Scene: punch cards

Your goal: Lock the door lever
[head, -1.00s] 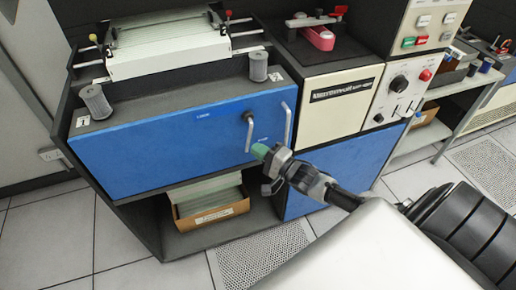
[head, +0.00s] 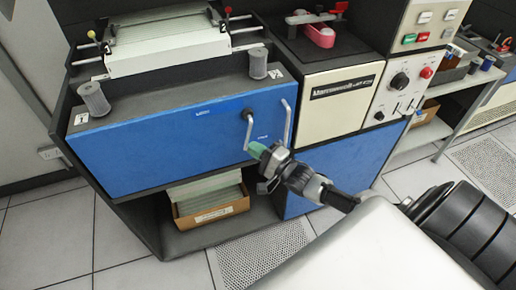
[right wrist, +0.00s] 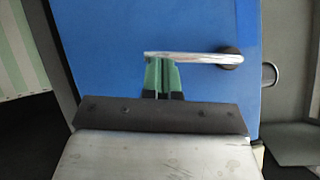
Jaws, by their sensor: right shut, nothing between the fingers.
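The blue door (head: 170,145) fronts the machine cabinet. Its chrome door lever (head: 247,132) hangs down from a dark pivot near the door's right side. My right gripper (head: 257,150) has green fingertips and is at the lever's lower, free end. In the right wrist view the lever (right wrist: 195,57) runs across the picture, with its round dark pivot at the right. There the shut, empty fingers (right wrist: 162,75) are right at the lever's free end; whether they touch it I cannot tell. My left gripper is not in view.
A vertical chrome pull handle (head: 288,122) stands just right of the lever. A cardboard box of cards (head: 208,205) sits on the shelf below. A cream control panel (head: 400,85) is at the right.

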